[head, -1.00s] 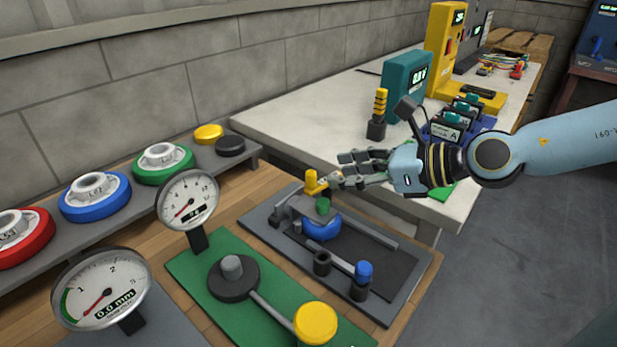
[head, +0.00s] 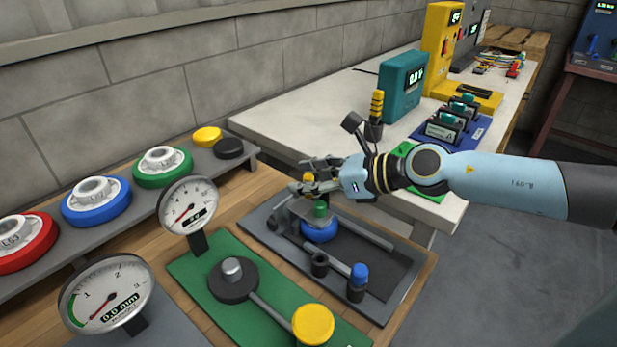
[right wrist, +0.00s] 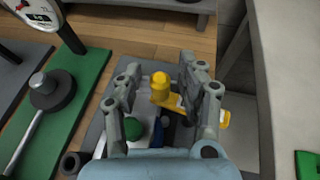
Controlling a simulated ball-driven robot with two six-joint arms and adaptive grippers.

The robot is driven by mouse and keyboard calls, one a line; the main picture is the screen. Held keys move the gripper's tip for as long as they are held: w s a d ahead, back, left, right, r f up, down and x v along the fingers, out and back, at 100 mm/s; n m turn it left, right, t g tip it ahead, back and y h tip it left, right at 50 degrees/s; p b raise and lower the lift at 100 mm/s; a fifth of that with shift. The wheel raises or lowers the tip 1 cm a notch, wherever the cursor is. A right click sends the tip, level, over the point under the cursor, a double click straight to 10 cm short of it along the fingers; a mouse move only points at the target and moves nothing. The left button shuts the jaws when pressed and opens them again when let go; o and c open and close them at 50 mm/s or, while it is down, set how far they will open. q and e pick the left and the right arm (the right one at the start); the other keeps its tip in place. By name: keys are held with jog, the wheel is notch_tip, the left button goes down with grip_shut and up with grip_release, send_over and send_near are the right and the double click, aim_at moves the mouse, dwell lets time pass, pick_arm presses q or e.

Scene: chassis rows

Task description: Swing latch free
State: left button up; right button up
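The yellow latch (right wrist: 160,88) has an upright knob and a flat arm reaching right in the right wrist view. In the head view its knob (head: 308,178) shows partly behind my fingers. It sits at the far end of a grey fixture plate (head: 262,222), by a blue round part (head: 320,229) with a green knob (head: 320,209). My right gripper (right wrist: 160,76) is open, with one finger on each side of the latch knob; I cannot tell if they touch it. In the head view the right gripper (head: 310,172) covers part of the latch. My left gripper is not in view.
A blue-capped post (head: 359,274) and a dark hollow post (head: 319,264) stand nearer on the fixture. A green board (head: 205,265) with a dial gauge (head: 187,205) lies left. A white table (head: 290,125) with instruments stands behind.

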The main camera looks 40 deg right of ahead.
jog(key=c, duration=0.7)
grip_shut()
